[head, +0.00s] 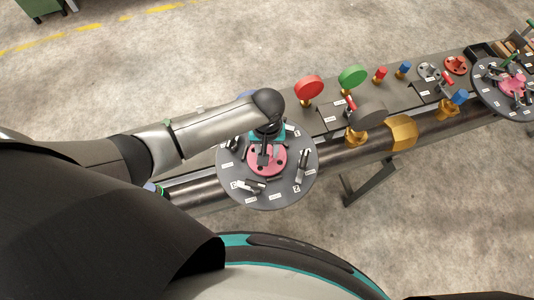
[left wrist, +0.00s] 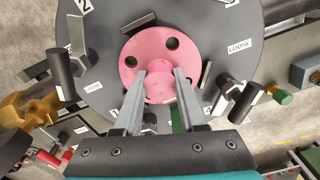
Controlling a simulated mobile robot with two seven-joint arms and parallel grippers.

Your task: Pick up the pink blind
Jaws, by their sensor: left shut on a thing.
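The pink blind (head: 267,158) is a round disc with dark bolt holes. It sits at the middle of the dark round flange (head: 231,191) on the left end of the pipe. My left gripper (head: 264,158) reaches over the flange to the blind in the head view. In the left wrist view the pink blind (left wrist: 184,45) fills the flange centre. There my left gripper (left wrist: 160,80) is shut on the blind's raised pink knob, one finger on each side. The fingers hide part of the lower blind. The blind looks flat against the flange. My right gripper is not in view.
Several swing bolts and labels ring the flange, with a black bolt (left wrist: 240,100) near the gripper. Right along the pipe are a red handwheel (head: 309,88), a green handwheel (head: 352,76), and a second flange (head: 490,88). Open floor lies around the bench.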

